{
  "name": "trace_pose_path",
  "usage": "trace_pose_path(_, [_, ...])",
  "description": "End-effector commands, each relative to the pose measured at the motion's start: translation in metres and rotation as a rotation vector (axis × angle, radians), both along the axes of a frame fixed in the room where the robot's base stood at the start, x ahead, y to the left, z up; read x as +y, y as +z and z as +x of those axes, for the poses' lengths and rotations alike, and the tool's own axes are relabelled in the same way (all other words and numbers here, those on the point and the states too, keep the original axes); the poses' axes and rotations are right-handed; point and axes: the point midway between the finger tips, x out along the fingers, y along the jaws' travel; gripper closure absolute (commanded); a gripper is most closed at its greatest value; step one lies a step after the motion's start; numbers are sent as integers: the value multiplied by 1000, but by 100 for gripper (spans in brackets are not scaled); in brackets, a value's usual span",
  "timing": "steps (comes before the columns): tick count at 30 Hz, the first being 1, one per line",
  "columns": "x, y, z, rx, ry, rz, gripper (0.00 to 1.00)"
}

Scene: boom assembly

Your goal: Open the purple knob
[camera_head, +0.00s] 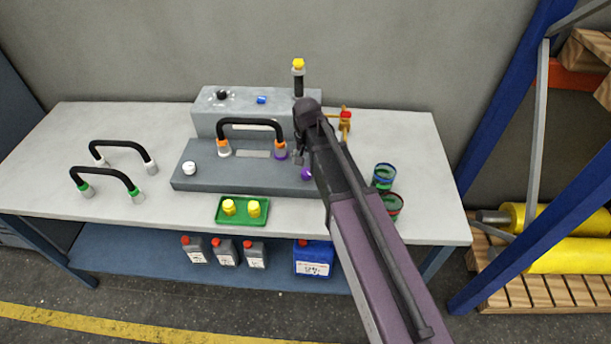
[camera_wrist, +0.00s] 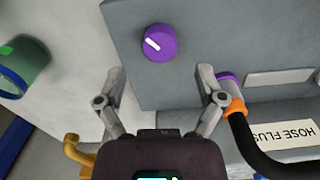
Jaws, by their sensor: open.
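The purple knob (camera_wrist: 160,42) is a round knob with a white line across its face, slanting from upper left to lower right in the wrist view. It sits on the grey block (camera_wrist: 205,40). In the head view the purple knob (camera_head: 306,174) is partly hidden behind my arm. My gripper (camera_wrist: 161,80) is open and empty, its fingers spread to the left and right. The knob appears between and just beyond the fingertips, with no visible contact. In the head view my gripper (camera_head: 299,156) is over the right part of the block, mostly hidden by my arm.
A black hose (camera_head: 250,122) with an orange and purple end (camera_wrist: 233,97) stands close to the right finger. A green-blue cup (camera_head: 384,176) and a red-green cup (camera_head: 391,205) stand at the right. A brass valve (camera_head: 345,120) is behind. A green tray (camera_head: 229,219) lies in front.

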Motion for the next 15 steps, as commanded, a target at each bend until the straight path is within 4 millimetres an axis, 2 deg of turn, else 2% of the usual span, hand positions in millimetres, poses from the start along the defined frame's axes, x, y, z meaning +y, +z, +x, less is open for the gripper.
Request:
trace_pose_path(1, [0, -8, 0, 0, 0, 0, 12])
trace_pose_path(15, [-1, -41, 0, 0, -1, 0, 12])
